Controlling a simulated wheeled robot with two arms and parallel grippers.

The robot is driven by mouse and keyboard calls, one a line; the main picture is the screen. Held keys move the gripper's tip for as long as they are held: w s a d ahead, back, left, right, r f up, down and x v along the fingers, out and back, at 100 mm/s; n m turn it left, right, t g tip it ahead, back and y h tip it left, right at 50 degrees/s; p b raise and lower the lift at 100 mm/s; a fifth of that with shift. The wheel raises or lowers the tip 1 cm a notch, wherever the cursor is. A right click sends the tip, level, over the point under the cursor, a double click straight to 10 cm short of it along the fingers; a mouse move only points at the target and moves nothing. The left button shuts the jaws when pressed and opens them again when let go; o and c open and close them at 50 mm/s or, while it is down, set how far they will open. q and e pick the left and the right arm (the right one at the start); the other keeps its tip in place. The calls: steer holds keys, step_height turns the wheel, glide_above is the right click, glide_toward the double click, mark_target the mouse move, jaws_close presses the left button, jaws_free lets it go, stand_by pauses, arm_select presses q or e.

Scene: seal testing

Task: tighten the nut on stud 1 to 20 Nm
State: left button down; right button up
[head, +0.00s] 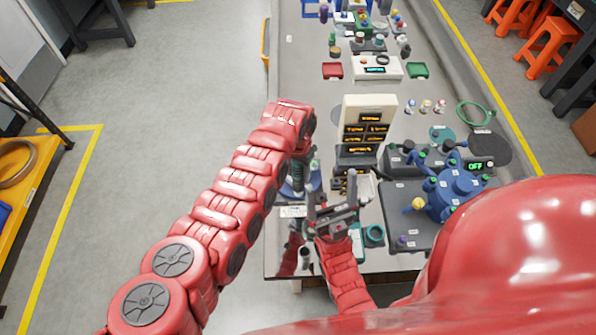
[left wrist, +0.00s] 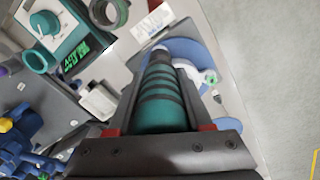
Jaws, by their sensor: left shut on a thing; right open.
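My left gripper (left wrist: 165,115) is shut on a teal tool with black bands (left wrist: 162,98), which looks like the torque driver. Its tip points toward a blue round base (left wrist: 190,50) on the table; whether they touch I cannot tell. In the head view my left gripper (head: 300,178) is partly hidden by its arm. The blue flanged fixture (head: 455,192) with several green-topped studs stands on a grey plate at the right. It shows at the lower left in the left wrist view (left wrist: 18,140). Stud 1 cannot be told apart. My right gripper (head: 333,207) is open and empty near the table's front.
A teal device with a green display (left wrist: 65,40) and a teal ring (head: 374,236) lie near the front. A box reading OFF (head: 480,165) is behind the fixture. Bare table (head: 296,75) shows at the back left.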

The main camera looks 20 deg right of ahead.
mark_target(298, 166)
arm_select(q)
steer(key=shift+f+b, duration=0.8)
steer(key=shift+f, duration=0.05)
stand_by(0.7)
stand_by(0.4)
steer(key=shift+r+p, duration=0.65)
steer(key=shift+r, duration=0.1)
steer(key=shift+r+p, duration=1.2)
steer(key=shift+r, duration=0.6)
